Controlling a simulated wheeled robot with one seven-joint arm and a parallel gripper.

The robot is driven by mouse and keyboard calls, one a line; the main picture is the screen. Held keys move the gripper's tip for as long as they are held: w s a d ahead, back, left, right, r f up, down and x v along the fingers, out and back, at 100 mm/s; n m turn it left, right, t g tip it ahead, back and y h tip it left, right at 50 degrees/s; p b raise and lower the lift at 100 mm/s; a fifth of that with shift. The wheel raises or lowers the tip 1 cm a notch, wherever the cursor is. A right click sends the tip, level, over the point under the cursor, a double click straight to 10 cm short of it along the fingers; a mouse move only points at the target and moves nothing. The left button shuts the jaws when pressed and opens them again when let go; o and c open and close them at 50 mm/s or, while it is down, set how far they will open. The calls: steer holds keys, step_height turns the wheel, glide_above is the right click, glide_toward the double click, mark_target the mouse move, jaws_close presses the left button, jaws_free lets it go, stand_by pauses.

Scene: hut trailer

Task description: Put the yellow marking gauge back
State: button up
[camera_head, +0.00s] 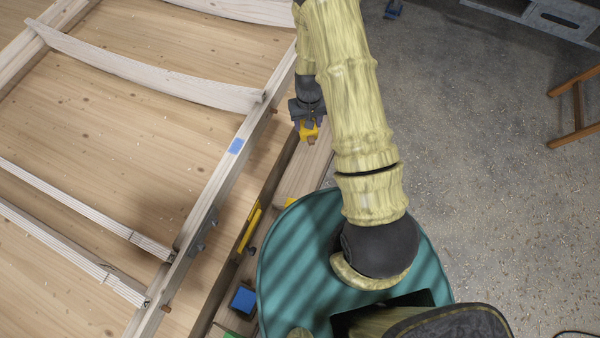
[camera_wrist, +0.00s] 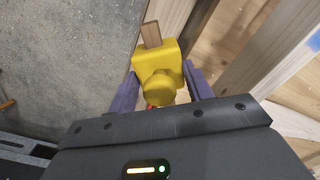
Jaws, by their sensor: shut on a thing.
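The yellow marking gauge (camera_wrist: 160,68) is between the fingers of my gripper (camera_wrist: 160,88) in the wrist view. It has a yellow block, a round yellow knob facing the camera and a wooden stem end sticking out at the top. My gripper is shut on it. In the head view the gauge (camera_head: 308,131) shows small below my dark gripper (camera_head: 308,122), over the wooden ledge along the bench's right side. I cannot tell whether it touches the ledge.
A wooden frame with pale ribs (camera_head: 150,75) lies on the bench at left. A blue block (camera_head: 242,300) and a yellow tool (camera_head: 250,228) lie along the narrow ledge (camera_head: 300,180). A wooden stool or trestle (camera_head: 578,105) stands at right. The concrete floor (camera_head: 480,150) between is mostly clear.

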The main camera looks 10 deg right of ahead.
steer(key=shift+s, duration=0.1)
step_height(320, 180, down, 23)
steer(key=m+b, duration=0.7)
steer(key=b, duration=1.7)
steer(key=shift+a, duration=0.1)
step_height(320, 180, down, 6)
steer(key=shift+f+b, duration=0.1)
steer(key=shift+b, duration=0.2)
steer(key=shift+f, duration=1.85)
